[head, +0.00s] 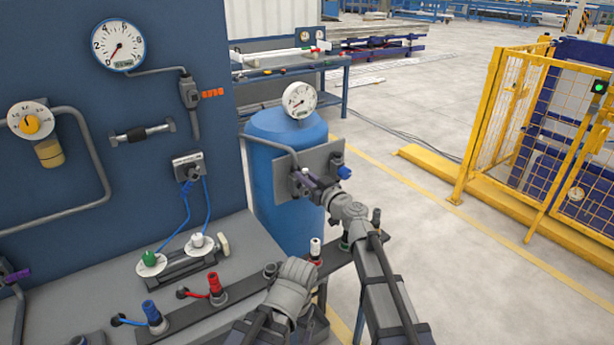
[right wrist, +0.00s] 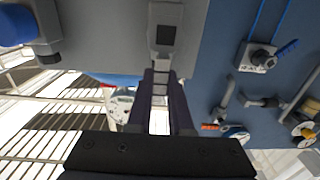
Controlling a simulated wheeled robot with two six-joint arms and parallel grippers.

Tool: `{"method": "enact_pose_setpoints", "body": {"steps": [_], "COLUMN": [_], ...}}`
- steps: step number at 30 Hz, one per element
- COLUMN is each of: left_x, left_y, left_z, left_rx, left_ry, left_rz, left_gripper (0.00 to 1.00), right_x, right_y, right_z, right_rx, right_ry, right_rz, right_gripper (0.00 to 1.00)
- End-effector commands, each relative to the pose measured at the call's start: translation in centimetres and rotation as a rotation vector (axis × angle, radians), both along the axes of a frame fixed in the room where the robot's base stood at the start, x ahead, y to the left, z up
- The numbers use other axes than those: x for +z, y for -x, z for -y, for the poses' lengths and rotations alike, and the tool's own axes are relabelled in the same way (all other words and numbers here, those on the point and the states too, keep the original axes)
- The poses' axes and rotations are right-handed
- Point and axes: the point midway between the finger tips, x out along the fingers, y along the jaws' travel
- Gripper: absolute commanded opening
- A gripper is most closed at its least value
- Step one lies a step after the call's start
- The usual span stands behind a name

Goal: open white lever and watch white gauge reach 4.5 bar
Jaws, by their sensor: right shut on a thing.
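The white gauge (head: 299,98) stands on top of the blue tank; its needle is too small to read surely. A pale dial also shows in the right wrist view (right wrist: 120,104). My right gripper (head: 308,182) is at the grey plate (head: 322,160) in front of the tank, shut on a pale grey bar (right wrist: 160,82) at the valve there. I take this bar to be the white lever; the fingers cover its sides, and its colour and angle are hard to tell. My left gripper is not in view.
A blue handle (head: 344,172) sits just right of my right gripper. A blue-rimmed gauge (head: 118,45) hangs on the dark blue panel. Green (head: 149,258) and white (head: 196,240) knobs stand on the bench. A yellow fence (head: 490,125) is at the right, with clear floor before it.

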Motion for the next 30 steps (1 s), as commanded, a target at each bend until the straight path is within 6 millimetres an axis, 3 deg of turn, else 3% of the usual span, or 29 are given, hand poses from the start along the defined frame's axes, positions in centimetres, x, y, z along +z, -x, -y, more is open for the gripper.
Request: {"method": "enact_pose_setpoints", "body": {"steps": [17, 18, 26, 30], "left_x": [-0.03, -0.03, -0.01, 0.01], "left_y": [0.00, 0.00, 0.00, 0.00], "left_z": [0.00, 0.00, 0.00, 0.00], "left_rx": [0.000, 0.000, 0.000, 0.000], "left_ry": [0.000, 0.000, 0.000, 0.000], "left_rz": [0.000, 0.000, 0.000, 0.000], "left_gripper": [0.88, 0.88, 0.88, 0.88], "right_x": [-0.08, -0.08, -0.03, -0.02], "right_y": [0.30, 0.30, 0.20, 0.16], "right_z": [-0.22, -0.22, -0.18, -0.15], "right_rx": [0.004, 0.004, 0.002, 0.001], "right_ry": [0.029, 0.029, 0.026, 0.026], "right_rz": [0.019, 0.019, 0.018, 0.017], "right_gripper": [0.00, 0.20, 0.49, 0.49]}}
